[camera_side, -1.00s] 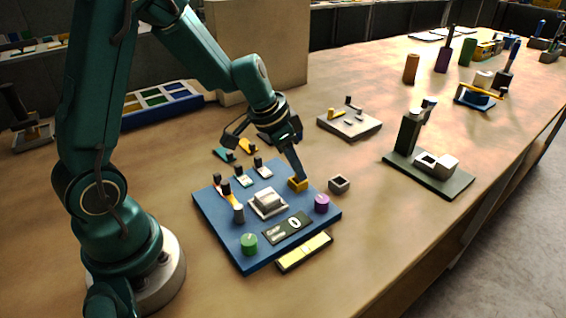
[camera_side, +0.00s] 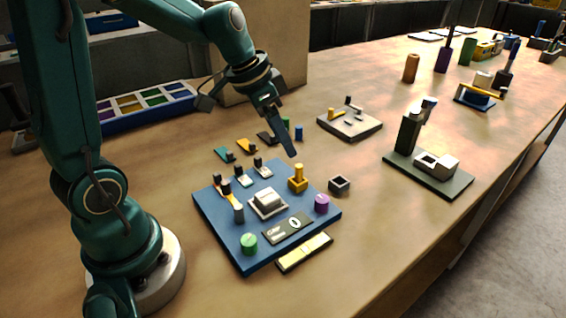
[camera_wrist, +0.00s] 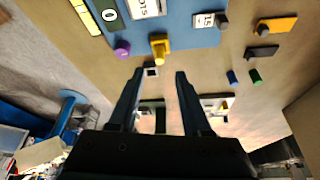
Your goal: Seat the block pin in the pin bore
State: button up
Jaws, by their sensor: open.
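A yellow pin (camera_side: 298,171) stands upright on a yellow square base (camera_side: 298,185) at the right back edge of the blue board (camera_side: 225,232). I take it for the block pin in its bore; how deep it sits cannot be told. In the wrist view the yellow pin (camera_wrist: 158,40) shows beyond the fingertips. My gripper (camera_side: 290,152) is above and behind the pin, apart from it. In the wrist view my gripper (camera_wrist: 158,73) has its two fingers spread with nothing between them.
A small grey hollow block (camera_side: 339,184) lies right of the board. A purple knob (camera_side: 321,203) and a green knob (camera_side: 250,243) stand on the board. Several coloured dies lie behind it. A grey fixture (camera_side: 349,123) and a dark press stand (camera_side: 428,173) are farther right.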

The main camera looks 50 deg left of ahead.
jog(key=s+d+r+n, duration=0.1)
jog(key=s+d, duration=0.1)
jog(key=s, duration=0.5)
jog(key=s+d+r+n+t+y, duration=0.1)
jog(key=s+d+r+n, duration=0.1)
jog(key=s, duration=0.5)
jog(key=shift+d+r, duration=0.2)
jog(key=shift+d, duration=0.5)
